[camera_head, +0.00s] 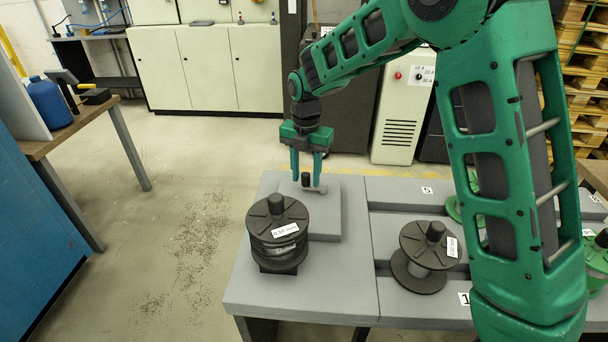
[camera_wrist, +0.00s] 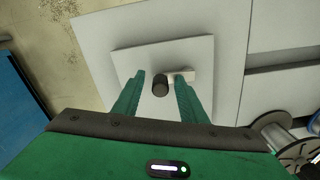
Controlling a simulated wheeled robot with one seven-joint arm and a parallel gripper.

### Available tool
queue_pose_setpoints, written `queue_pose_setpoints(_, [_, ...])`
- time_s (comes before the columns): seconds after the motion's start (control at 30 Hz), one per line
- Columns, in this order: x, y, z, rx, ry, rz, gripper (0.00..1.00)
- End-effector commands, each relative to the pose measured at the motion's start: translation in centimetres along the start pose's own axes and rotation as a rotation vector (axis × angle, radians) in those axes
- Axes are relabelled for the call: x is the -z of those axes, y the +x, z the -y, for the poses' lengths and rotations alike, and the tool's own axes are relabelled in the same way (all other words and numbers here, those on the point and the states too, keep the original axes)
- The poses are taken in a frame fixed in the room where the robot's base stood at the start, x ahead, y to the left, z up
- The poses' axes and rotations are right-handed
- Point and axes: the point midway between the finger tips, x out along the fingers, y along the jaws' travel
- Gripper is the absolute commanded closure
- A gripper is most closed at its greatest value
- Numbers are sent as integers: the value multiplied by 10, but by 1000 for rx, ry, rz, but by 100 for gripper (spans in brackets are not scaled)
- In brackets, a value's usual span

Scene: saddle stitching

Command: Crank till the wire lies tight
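My gripper (camera_head: 308,178) points down over a raised grey block (camera_head: 328,220) at the back left of the grey bench. Its two green fingers are apart, on either side of a small black crank knob (camera_head: 305,181). In the wrist view the knob (camera_wrist: 160,85) sits between the fingers, with a gap on each side. A short pale crank arm (camera_wrist: 183,75) shows partly behind the right finger. A black wire spool (camera_head: 277,212) labelled 0.50 mm stands mounted in front of the block. The wire itself cannot be made out.
A second black spool (camera_head: 425,240) stands further right near the label 1 (camera_head: 464,299). More green spools are partly hidden behind my arm. A wooden table (camera_head: 82,122) with a blue canister (camera_head: 49,103) stands at the left.

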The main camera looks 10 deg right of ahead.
Motion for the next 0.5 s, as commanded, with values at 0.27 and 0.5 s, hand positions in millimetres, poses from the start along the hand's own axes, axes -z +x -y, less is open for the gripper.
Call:
queue_pose_setpoints(0.27, [0,1,0,0,0,0,62])
queue_pose_setpoints(0.5, [0,1,0,-1,0,0,100])
